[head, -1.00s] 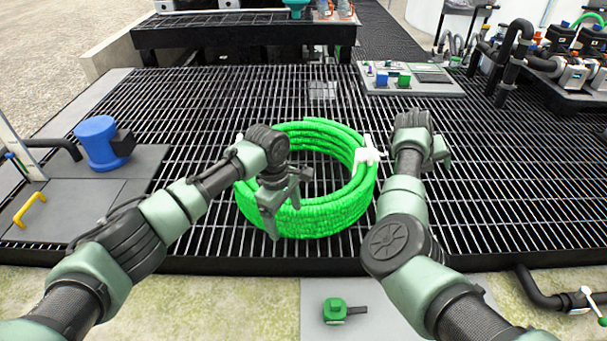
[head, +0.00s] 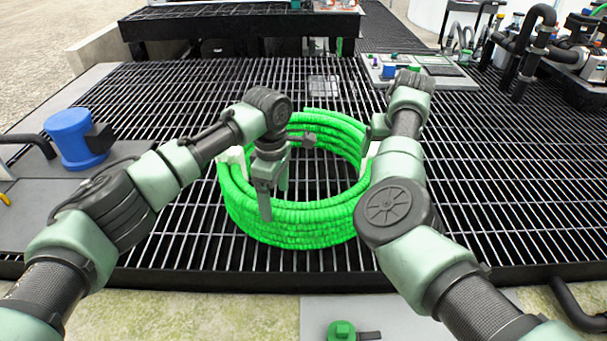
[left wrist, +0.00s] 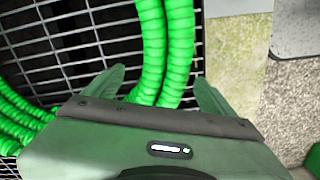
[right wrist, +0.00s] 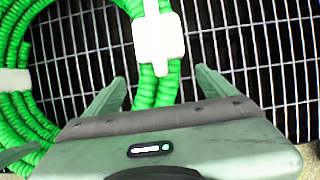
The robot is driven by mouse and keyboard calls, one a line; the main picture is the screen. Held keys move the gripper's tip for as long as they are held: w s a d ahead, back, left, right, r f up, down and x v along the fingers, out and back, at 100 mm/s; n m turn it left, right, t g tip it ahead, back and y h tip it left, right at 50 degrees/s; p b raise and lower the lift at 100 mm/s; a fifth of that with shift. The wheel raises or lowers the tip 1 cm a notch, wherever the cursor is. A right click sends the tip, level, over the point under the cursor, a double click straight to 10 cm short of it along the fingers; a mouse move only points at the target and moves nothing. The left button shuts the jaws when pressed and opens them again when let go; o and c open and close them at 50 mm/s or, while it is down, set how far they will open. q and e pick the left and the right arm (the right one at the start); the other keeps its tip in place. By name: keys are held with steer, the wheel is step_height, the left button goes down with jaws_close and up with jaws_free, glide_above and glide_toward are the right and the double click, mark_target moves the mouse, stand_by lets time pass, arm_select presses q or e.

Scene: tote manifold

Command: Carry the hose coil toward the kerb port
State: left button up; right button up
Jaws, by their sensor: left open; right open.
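The hose coil (head: 290,225) is a ring of bright green ribbed hose with white clips, lying on the dark grating. My left gripper (head: 284,172) is open over the coil's left part. In the left wrist view, hose strands (left wrist: 165,45) pass between its spread fingers. My right gripper (right wrist: 162,85) is open at the coil's right side. In the right wrist view, strands with a white clip (right wrist: 158,42) lie between its fingers; my right arm mostly hides it in the head view. I cannot tell which thing is the kerb port.
A green fitting (head: 341,330) sits on a grey plate by the front edge. A blue cylinder (head: 72,138) stands at left. A low panel with coloured blocks (head: 440,72) is at back right, near black pipework (head: 522,50). Bare grating surrounds the coil.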

arm_select(q)
steer(key=shift+s+r, duration=0.1)
steer(key=shift+s, duration=0.15)
arm_select(e)
steer(key=shift+s+r, duration=0.1)
steer(key=shift+s, duration=0.15)
arm_select(q)
steer(key=shift+w, duration=0.1)
arm_select(e)
steer(key=shift+w, duration=0.1)
arm_select(q)
steer(key=shift+f, duration=4)
arm_select(e)
steer(key=x, duration=0.8)
arm_select(q)
jaws_close()
arm_select(e)
jaws_close()
arm_select(q)
steer(key=shift+r, duration=0.2)
arm_select(e)
steer(key=shift+d+r, duration=0.15)
steer(key=shift+r, duration=0.1)
